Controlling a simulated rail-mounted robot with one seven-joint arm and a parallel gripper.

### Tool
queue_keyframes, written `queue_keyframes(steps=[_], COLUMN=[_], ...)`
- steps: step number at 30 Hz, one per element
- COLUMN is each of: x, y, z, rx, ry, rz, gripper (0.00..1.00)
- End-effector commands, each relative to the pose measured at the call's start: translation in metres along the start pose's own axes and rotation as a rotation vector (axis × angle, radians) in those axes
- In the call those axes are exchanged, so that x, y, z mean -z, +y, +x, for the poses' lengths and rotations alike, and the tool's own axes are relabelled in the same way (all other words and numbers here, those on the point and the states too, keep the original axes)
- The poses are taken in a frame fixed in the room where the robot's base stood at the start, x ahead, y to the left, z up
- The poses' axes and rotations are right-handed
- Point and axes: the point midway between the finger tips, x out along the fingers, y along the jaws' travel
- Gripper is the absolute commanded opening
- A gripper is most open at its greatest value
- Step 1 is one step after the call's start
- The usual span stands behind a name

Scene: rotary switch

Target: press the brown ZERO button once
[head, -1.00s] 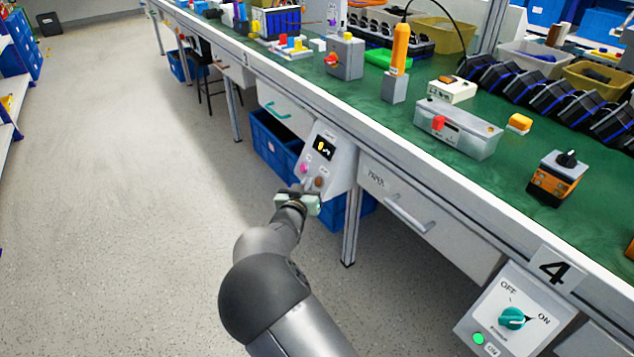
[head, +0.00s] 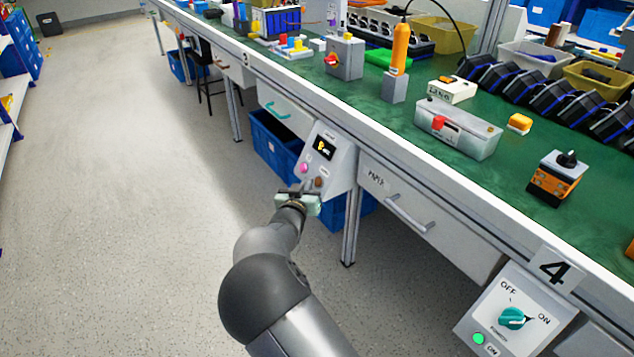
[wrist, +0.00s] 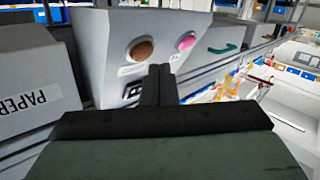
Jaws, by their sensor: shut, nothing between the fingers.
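The brown button (wrist: 142,51) is round and sits on the sloped face of a grey control box (head: 334,160). It also shows in the head view (head: 319,183), low on the box, with a pink button (head: 304,168) beside it and a small dark display (head: 323,147) above. In the wrist view the pink button (wrist: 186,42) is to the right of the brown one. My gripper (wrist: 159,72) is shut and empty. Its fingertips are just below and slightly right of the brown button in the wrist view; I cannot tell whether they touch the box.
A drawer marked PAPER (head: 420,210) is right of the box, and blue bins (head: 275,142) stand below the table edge. A panel with a green OFF/ON knob (head: 512,318) is at the lower right. The floor (head: 120,200) to the left is clear.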

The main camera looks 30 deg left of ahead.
Motion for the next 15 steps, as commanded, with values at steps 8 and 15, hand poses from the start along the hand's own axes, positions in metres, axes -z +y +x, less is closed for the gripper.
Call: queue_keyframes(steps=[8, 15], x=[-0.0039, -0.0042], y=[0.0033, 0.0042], z=[0.0045, 0.006], rx=[-0.001, 0.0], ry=[0.0, 0.0], rz=[0.0, 0.0], gripper=[0.0, 0.0])
